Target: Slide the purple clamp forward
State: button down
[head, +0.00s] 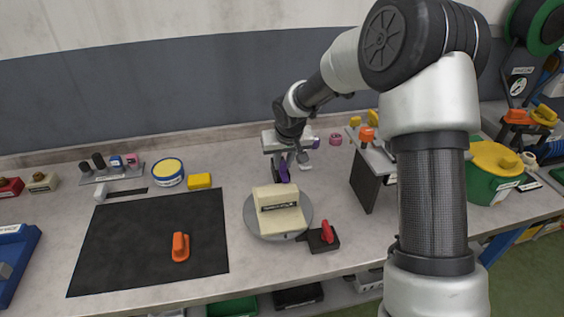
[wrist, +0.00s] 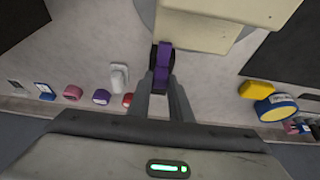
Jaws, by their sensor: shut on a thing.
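The purple clamp (head: 284,173) stands at the back edge of the round grey turntable (head: 252,222), behind the cream block (head: 282,196) that rests on the disc. In the wrist view the purple clamp (wrist: 164,66) is upright between the fingertips, close to the cream block (wrist: 205,37). My gripper (head: 288,164) reaches down from behind and is shut on the clamp. In the wrist view, my gripper (wrist: 163,85) has a finger on each side of it. The clamp's lower part and any rail under it are hidden.
A black base with a red handle (head: 327,233) stands at the turntable's front right. A black mat (head: 130,235) with an orange piece (head: 180,246) lies left. A yellow block (head: 199,181) and a round yellow-topped tin (head: 168,171) stand behind the mat. A dark upright plate (head: 363,182) stands right.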

jog(key=shift+s+f, duration=0.1)
jog(key=shift+s, duration=0.1)
jog(key=c, duration=1.6)
grip_release()
jog(key=shift+p+v, duration=0.45)
jog(key=shift+v, duration=8.35)
